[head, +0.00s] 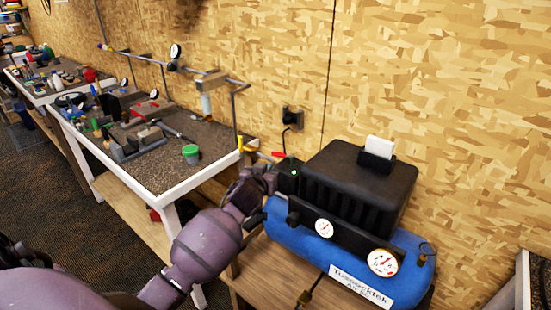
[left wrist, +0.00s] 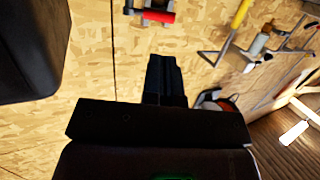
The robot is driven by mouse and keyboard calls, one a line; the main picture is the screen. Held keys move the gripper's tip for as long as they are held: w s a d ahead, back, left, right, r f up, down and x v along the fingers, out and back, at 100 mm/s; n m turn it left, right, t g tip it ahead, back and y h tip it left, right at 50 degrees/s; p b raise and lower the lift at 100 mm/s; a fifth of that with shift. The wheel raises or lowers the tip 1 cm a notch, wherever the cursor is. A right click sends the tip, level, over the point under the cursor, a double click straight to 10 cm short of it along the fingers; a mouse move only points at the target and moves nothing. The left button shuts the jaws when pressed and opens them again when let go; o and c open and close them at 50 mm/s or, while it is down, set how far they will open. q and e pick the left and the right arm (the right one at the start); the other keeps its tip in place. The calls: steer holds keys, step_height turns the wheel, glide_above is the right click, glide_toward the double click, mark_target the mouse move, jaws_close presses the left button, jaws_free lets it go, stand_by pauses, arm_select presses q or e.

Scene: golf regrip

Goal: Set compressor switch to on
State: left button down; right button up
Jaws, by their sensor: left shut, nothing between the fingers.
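The compressor (head: 395,245) has a blue tank, a ribbed black housing and two white dial gauges. It stands on a low wooden surface by the wall. I cannot clearly make out its on/off switch or the switch's position. My left gripper (head: 288,176) is a black body with a green light, at the left end of the housing. Its fingers (left wrist: 164,78) are shut and empty in the left wrist view, pointing toward the wall. The head view does not show whether they touch the compressor. A dark block, likely the compressor housing (left wrist: 30,45), fills the upper left of the wrist view. My right gripper is not in view.
A workbench (head: 150,185) with tools and a green-lidded jar (head: 190,154) stands left of the compressor. A black wall outlet (head: 292,118) with a plugged-in cord is behind my gripper. A white object (head: 380,147) sits on top of the housing. The wall above is clear.

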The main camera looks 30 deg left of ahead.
mark_target(278, 156)
arm_select(q)
steer(key=x, duration=1)
steer(key=shift+p, duration=0.4)
